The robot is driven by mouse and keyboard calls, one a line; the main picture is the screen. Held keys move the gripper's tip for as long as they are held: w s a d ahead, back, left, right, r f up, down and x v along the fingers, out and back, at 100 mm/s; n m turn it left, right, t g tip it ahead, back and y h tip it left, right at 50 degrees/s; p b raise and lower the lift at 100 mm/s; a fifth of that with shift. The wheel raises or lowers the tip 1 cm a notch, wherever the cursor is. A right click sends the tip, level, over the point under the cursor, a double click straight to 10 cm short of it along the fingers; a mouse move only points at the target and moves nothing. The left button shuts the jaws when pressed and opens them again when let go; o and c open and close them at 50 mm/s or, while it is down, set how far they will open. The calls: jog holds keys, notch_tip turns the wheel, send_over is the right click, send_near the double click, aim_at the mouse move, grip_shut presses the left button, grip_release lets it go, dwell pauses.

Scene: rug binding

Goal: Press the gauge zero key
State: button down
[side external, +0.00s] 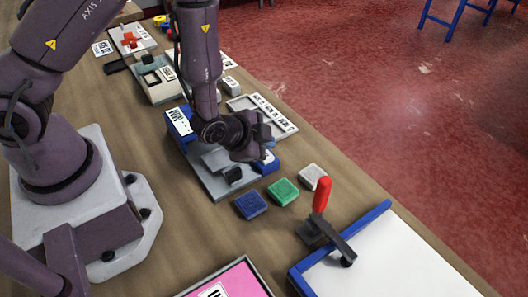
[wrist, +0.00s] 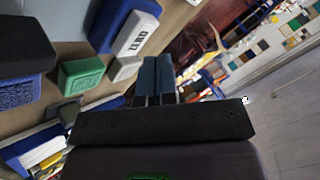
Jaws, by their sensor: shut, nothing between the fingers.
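The gauge is a grey plate (side external: 213,183) with a blue block at each end. The near-right blue block (side external: 270,165) is partly hidden by my gripper in the side view. In the wrist view a blue block (wrist: 108,22) carries a white face marked ZERO (wrist: 136,33); I cannot tell whether this face is the key itself. My gripper (side external: 268,140) is over the right end of the gauge, shut and empty. In the wrist view its fingertips (wrist: 156,58) are side by side, just below and right of the ZERO face. Contact cannot be told.
Blue (side external: 251,205), green (side external: 283,192) and white (side external: 313,177) square blocks lie nearby. A red-handled clamp (side external: 321,196) stands at a blue-edged white board (side external: 400,262). A pink panel (side external: 235,284) lies in front. Trays and boxes (side external: 160,82) fill the far bench.

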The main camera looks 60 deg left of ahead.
jog(key=shift+f, duration=0.4)
jog(key=shift+f, duration=0.4)
dwell(0.5)
jog(key=shift+r, duration=0.8)
jog(key=shift+r, duration=0.15)
jog(key=shift+r, duration=2.4)
